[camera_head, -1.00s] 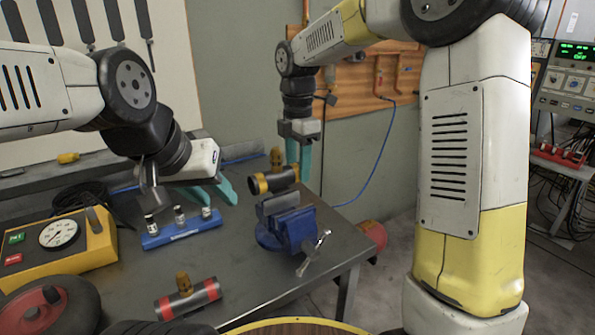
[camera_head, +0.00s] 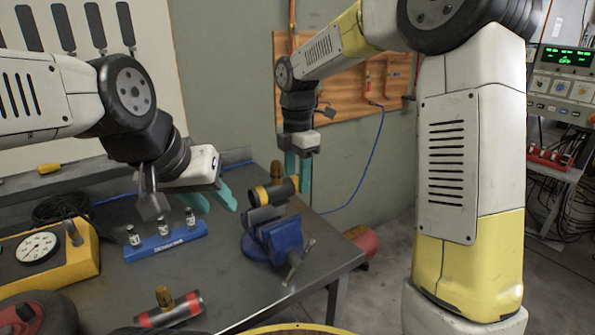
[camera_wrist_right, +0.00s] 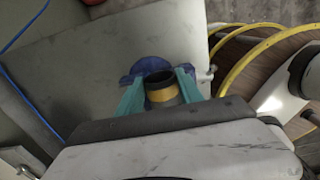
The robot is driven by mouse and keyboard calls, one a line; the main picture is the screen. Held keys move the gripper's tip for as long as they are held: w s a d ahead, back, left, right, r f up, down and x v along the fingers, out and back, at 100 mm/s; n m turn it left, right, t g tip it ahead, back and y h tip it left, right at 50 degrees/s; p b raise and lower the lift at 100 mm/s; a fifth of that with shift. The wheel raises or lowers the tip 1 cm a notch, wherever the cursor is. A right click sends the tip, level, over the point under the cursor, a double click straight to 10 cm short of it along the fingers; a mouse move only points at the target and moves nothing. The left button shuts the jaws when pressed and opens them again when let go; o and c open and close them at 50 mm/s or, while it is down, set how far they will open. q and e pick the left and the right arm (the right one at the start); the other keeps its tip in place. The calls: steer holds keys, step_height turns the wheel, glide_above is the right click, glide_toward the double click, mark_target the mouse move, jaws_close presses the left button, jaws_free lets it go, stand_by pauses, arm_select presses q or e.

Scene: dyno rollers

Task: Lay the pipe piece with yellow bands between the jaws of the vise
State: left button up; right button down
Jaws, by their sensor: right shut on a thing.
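The pipe piece with yellow bands (camera_head: 271,191) is dark with a brass fitting on top. It is just above the jaws of the blue vise (camera_head: 274,238); I cannot tell whether it touches them. My right gripper (camera_head: 299,180) is shut on its far right end. In the right wrist view the teal fingers (camera_wrist_right: 160,88) lie on both sides of the pipe piece (camera_wrist_right: 162,92), with the vise (camera_wrist_right: 147,66) beneath. My left gripper (camera_head: 214,200) is open and empty, left of the vise, above the table behind the blue rack.
A blue rack (camera_head: 166,244) with small bottles stands left of the vise. A red-banded pipe piece (camera_head: 170,309) lies at the front of the table (camera_head: 232,283). A yellow gauge box (camera_head: 43,256) is at the left. A red cylinder (camera_head: 364,241) is beyond the right table edge.

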step_height(320, 180, down, 7)
steer(key=shift+r, duration=0.15)
stand_by(1.0)
stand_by(0.4)
steer(key=c, duration=0.7)
jaws_free()
step_height(320, 180, up, 7)
steer(key=shift+r, duration=0.15)
steer(key=s+d+r+m+t, duration=0.2)
steer(key=s+d+m, duration=0.2)
steer(key=s+m, duration=0.2)
steer(key=s+d+r+m+t+y, duration=0.1)
steer(key=s+d+m, duration=0.4)
steer(key=m, duration=0.5)
steer(key=s+d+r+m+t+y, duration=0.1)
steer(key=s+d+r+m+t, duration=0.2)
steer(key=s+d+m, duration=0.2)
steer(key=shift+s+d+m, duration=0.1)
steer(key=shift+s+m, duration=1.5)
steer(key=shift+s, duration=0.55)
